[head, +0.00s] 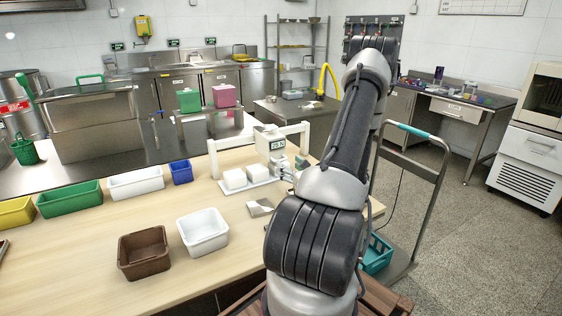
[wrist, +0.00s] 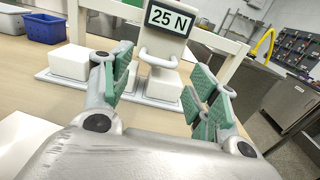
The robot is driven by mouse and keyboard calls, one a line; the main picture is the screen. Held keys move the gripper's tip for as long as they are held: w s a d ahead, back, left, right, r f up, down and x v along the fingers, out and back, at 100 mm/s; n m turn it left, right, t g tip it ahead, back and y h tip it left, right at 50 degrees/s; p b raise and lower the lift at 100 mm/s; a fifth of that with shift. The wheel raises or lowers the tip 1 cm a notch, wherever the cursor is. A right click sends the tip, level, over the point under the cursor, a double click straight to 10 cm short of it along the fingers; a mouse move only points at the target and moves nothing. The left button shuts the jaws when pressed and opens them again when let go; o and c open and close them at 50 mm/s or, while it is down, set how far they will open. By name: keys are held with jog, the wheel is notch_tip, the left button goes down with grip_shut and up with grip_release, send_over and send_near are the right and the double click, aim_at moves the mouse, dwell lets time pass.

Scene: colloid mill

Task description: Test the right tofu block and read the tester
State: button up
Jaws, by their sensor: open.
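In the wrist view the left block (wrist: 69,62) is beyond my left finger, and the right block (wrist: 163,86) shows between my fingers, farther off. The tester (head: 273,143) stands at the white frame; its display (wrist: 169,18) reads 25 N in the wrist view. A pale U-shaped handle (wrist: 159,59) hangs below the display, over the right block. My gripper (wrist: 160,88) is open, green pads apart, with nothing held.
A white bin (head: 203,232) and a brown bin (head: 143,252) stand at the table front. Yellow, green, white and blue bins line the left back. The white frame (head: 214,160) spans behind the blocks. A trolley (head: 415,185) is right of the table.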

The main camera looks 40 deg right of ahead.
aim_at(283, 160)
jog(key=x, duration=0.6)
